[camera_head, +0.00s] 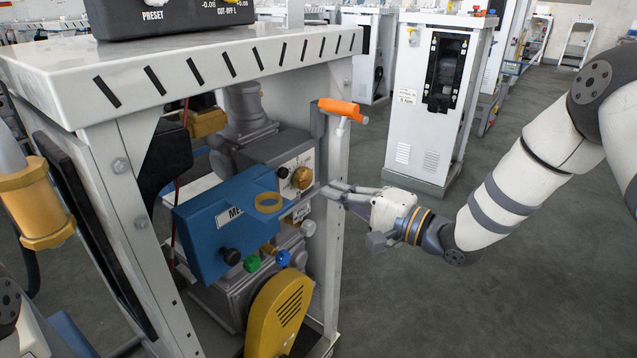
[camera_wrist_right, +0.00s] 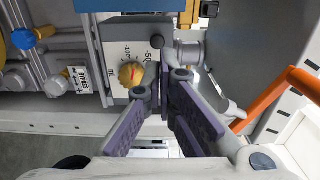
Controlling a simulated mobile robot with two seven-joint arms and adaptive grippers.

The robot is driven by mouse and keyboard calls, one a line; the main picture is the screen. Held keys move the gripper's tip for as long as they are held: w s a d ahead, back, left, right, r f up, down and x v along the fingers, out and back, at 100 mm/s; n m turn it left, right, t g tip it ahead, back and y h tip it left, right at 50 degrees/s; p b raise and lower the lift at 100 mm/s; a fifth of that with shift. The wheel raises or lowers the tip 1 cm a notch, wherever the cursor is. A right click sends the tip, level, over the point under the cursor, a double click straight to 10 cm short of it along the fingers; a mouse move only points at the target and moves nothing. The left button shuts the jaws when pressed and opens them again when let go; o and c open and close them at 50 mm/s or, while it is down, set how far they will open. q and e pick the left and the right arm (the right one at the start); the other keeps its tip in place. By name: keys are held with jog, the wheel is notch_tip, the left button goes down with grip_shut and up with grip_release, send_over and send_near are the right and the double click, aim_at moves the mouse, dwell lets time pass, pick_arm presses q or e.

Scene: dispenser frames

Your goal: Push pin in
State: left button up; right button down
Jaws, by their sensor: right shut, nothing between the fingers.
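My right gripper (camera_head: 328,191) is at the open right side of the dispenser frame (camera_head: 338,140), its fingers reaching in past the post. Its fingers are shut and empty. In the right wrist view the fingertips (camera_wrist_right: 164,80) are in front of the white dial plate (camera_wrist_right: 118,55) with a yellow knob (camera_wrist_right: 131,74). A grey cylindrical fitting (camera_wrist_right: 189,54) is close beside the fingertips; I cannot tell whether they touch it. I cannot clearly make out which part is the pin. My left gripper is not in view.
An orange handle (camera_head: 338,107) sticks out from the post above my right gripper. A blue meter box (camera_head: 225,222), black knob (camera_head: 231,257), green knob (camera_head: 252,263) and yellow slotted cover (camera_head: 280,318) are inside the frame. The floor (camera_head: 450,310) to the right is clear.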

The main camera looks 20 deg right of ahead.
jog(key=shift+v, duration=1.8)
